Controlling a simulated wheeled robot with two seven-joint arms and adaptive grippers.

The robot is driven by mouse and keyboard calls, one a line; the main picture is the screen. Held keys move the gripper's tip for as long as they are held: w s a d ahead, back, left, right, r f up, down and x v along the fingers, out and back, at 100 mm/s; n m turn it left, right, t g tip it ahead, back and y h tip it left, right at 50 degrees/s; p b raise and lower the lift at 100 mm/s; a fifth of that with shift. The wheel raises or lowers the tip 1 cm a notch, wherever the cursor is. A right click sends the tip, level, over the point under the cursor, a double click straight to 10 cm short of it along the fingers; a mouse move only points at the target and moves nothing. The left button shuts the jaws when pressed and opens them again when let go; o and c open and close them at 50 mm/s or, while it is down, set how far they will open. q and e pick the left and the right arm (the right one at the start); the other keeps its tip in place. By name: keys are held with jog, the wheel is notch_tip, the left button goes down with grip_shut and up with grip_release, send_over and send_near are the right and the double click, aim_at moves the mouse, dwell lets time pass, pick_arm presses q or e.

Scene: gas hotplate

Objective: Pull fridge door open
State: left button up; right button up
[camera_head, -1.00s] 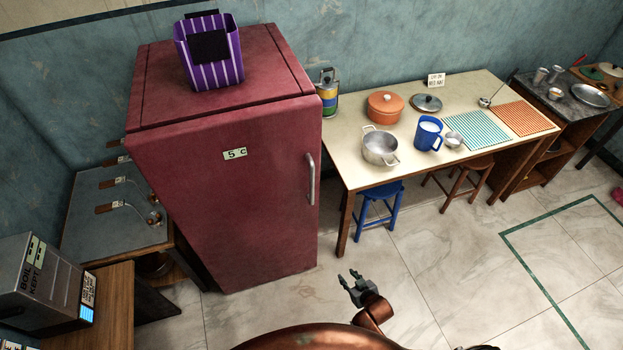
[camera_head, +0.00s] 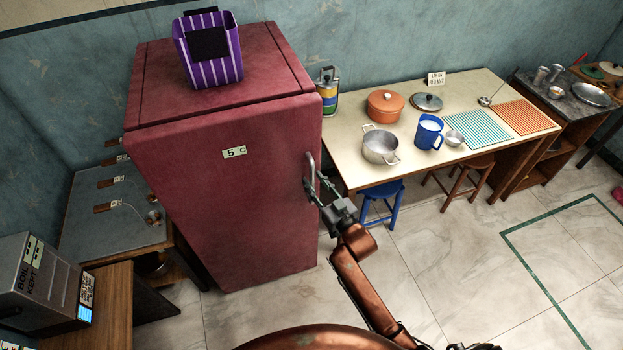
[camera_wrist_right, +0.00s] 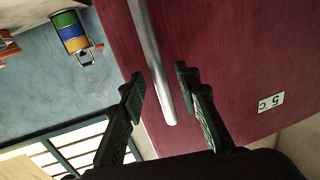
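The fridge (camera_head: 225,200) is dark red and its door is shut. A silver vertical handle (camera_head: 310,172) sits near the door's right edge. The handle also shows in the right wrist view (camera_wrist_right: 154,62). My right gripper (camera_head: 317,187) is at the lower part of the handle. In the right wrist view its two fingers (camera_wrist_right: 160,84) are apart, one on each side of the handle's end, with gaps visible. My left gripper is not in view.
A table (camera_head: 355,172) with pots and a blue jug (camera_head: 428,133) stands right of the fridge. A blue stool (camera_head: 381,200) is close to my right gripper. A striped purple bin (camera_head: 209,55) stands on the fridge. The floor in front is clear.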

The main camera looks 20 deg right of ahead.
jog(key=shift+x, duration=1.05)
grip_shut()
